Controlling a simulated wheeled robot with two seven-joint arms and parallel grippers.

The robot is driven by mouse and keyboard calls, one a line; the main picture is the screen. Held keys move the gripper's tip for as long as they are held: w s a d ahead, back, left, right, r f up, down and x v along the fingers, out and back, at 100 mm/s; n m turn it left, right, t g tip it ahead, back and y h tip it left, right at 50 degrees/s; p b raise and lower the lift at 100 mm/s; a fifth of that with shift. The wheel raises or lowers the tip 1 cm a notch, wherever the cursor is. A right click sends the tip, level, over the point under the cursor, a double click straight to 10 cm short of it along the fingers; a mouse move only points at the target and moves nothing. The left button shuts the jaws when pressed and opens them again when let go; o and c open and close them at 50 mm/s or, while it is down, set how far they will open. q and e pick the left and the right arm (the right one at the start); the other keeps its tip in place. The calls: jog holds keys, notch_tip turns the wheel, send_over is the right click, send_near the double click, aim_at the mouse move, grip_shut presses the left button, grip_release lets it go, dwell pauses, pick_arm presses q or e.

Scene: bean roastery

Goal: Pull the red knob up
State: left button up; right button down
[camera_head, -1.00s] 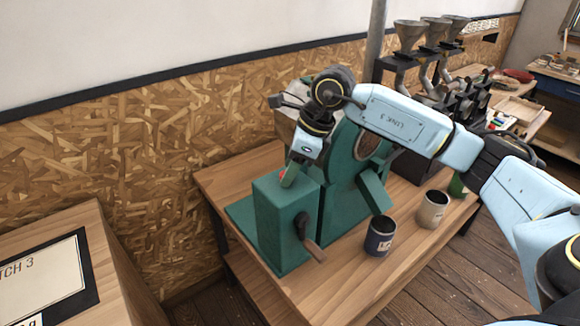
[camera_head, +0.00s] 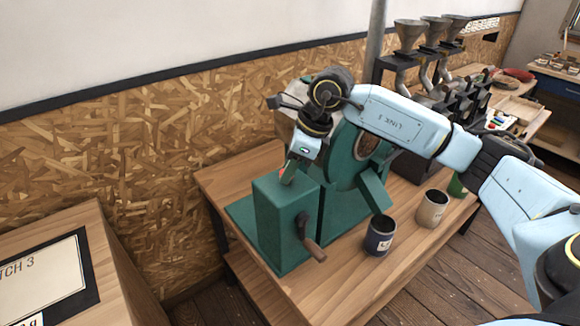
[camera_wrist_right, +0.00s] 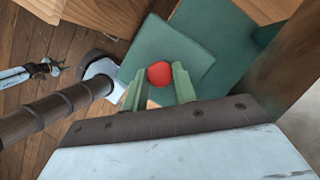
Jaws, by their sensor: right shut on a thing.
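The red knob (camera_wrist_right: 160,73) is a round red ball above the square top of a green box in the right wrist view. A bit of it shows in the head view (camera_head: 282,173) beside my fingers. My right gripper (camera_wrist_right: 157,77) points down with its two green fingers closed on either side of the knob. The green box (camera_head: 283,225) stands upright at the front of a larger green machine (camera_head: 345,160). In the right wrist view, what looks like my left gripper (camera_wrist_right: 50,67) is small at the left edge, its jaw opening unclear.
A crank handle (camera_head: 313,247) sticks out of the box's side. A dark blue cup (camera_head: 380,240) and a beige cup (camera_head: 432,212) stand on the wooden table (camera_head: 335,285) to the right. The chipboard wall (camera_head: 150,160) is behind.

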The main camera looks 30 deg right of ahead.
notch_tip(320, 180, up, 2)
jog(key=shift+r+p, duration=0.2)
jog(key=shift+p, duration=0.15)
jog(key=c, duration=1.1)
grip_release()
jog(key=v, duration=1.3)
jog(key=shift+b, duration=0.35)
jog(key=shift+s, duration=0.1)
